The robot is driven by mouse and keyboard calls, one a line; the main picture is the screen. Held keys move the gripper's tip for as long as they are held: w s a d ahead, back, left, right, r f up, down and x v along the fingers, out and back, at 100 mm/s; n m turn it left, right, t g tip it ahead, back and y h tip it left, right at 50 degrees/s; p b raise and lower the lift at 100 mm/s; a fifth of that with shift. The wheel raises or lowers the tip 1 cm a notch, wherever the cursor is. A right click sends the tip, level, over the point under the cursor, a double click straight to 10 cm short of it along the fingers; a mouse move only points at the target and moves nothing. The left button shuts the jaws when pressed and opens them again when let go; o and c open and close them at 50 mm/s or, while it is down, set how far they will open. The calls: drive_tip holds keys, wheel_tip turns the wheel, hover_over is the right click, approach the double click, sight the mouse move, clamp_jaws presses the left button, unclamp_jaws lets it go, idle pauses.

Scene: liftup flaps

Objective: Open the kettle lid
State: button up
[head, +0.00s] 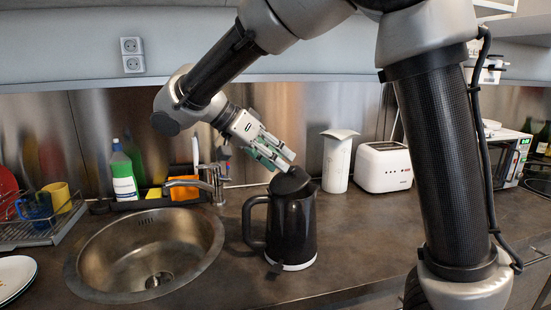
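The black kettle (291,230) stands upright on the counter to the right of the sink, with its handle to the left and its spout to the right. Its dark lid (290,183) is on top and looks slightly raised or domed; I cannot tell if it is unlatched. My gripper (287,163) comes in from the upper left, with its fingertips just above the lid's top. The fingers look apart, with nothing seen between them. Whether a fingertip touches the lid is unclear.
A round sink (150,250) with a tap (195,184) lies left of the kettle. A white canister (337,160) and a white toaster (384,167) stand behind it to the right. A dish rack (40,232) is at far left. Counter right of the kettle is clear.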

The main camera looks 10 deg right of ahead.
drive_tip(key=v, duration=1.2)
